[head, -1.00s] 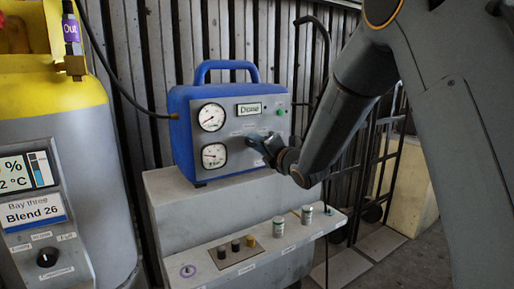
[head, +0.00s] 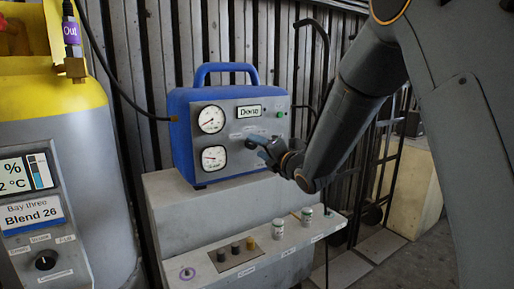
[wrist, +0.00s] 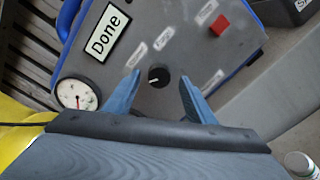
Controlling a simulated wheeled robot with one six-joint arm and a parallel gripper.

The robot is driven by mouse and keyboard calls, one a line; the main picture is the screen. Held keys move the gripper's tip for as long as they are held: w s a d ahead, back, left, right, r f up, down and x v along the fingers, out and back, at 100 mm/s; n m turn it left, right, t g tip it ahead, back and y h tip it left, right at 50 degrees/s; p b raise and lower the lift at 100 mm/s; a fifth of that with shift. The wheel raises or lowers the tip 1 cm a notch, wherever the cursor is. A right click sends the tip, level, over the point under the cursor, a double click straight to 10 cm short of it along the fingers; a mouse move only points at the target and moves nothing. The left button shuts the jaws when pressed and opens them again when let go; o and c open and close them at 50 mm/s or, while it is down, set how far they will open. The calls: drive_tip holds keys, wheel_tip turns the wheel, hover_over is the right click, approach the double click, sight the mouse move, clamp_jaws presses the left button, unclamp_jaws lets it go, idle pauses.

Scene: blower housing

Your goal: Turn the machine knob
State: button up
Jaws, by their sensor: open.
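The machine is a blue-cased unit (head: 182,150) with a grey front panel, a handle on top and a display (head: 249,114) reading "Done". In the wrist view, its small round black knob (wrist: 159,76) has a pale pointer mark and labels around it. My gripper (wrist: 160,78) is open, with one blue finger to the left of the knob and one to the right. Gaps show on both sides, so the fingers do not appear to touch it. In the head view my gripper (head: 261,145) is in front of the panel's lower middle and hides the knob.
Two gauges (head: 211,119) are on the panel's left, and a red switch (wrist: 219,24) is near its edge in the wrist view. A shelf (head: 235,270) below holds small jars and knobs. A yellow-topped tank (head: 75,95) with another knob (head: 46,260) stands left.

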drive_tip(key=v, duration=0.6)
drive_tip(key=shift+d, duration=0.2)
